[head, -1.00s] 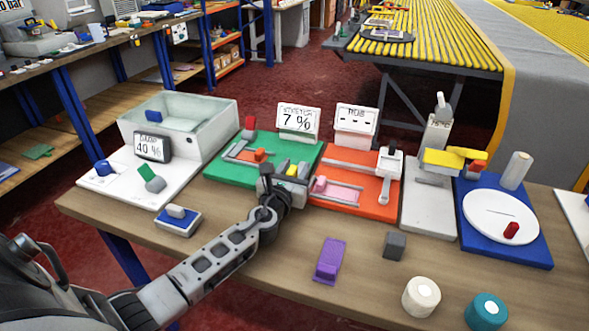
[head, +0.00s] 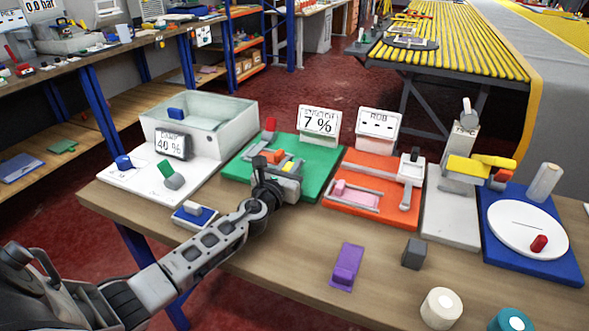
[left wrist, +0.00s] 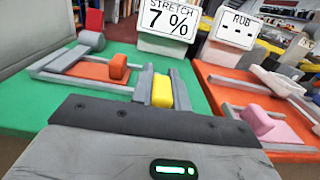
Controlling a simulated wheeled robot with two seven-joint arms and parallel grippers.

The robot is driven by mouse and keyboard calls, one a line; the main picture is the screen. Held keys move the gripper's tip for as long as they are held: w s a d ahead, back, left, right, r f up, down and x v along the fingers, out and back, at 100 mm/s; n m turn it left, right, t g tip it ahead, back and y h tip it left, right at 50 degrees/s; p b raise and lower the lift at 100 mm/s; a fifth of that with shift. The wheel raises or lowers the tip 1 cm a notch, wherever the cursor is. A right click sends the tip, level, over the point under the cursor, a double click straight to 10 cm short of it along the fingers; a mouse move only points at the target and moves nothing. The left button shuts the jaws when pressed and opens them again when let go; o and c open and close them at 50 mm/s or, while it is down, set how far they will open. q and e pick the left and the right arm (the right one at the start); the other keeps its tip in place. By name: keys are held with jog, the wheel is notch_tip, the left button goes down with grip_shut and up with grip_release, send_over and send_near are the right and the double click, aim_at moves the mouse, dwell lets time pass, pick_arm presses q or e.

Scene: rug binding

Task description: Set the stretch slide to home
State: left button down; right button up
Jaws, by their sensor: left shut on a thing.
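The green stretch board (head: 318,155) stands at the middle back of the table, with a display (head: 318,122) reading 7 %. The display also shows in the left wrist view (left wrist: 167,20). My left gripper (head: 287,167) is over the board's front part, shut on a small yellow block. The yellow block (left wrist: 162,92) sits between the two grey fingers in the left wrist view. An orange block (left wrist: 118,66) stands on the board's orange strip, left of my fingers. A red lever (head: 270,125) is at the board's back left. My gripper hides the board's front. The right gripper is not in view.
The orange rub board (head: 345,211) stands to the right. A white basin unit (head: 140,186) stands to the left. A blue-and-white block (head: 194,215) lies near my forearm. A purple block (head: 347,266) and a dark cube (head: 414,254) lie in front.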

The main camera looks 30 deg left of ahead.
pick_arm(q)
jog(key=c, duration=1.4)
grip_release()
jog(key=shift+s+a, duration=0.1)
jog(key=shift+a, duration=0.2)
jog(key=shift+o, duration=0.2)
jog(key=shift+d, duration=0.1)
jog(key=shift+s, duration=0.3)
jog(key=s, duration=0.5)
jog(key=s+d, duration=0.1)
jog(key=s, duration=0.4)
jog(key=s+d, duration=0.1)
jog(key=s, duration=0.4)
jog(key=shift+d, duration=0.15)
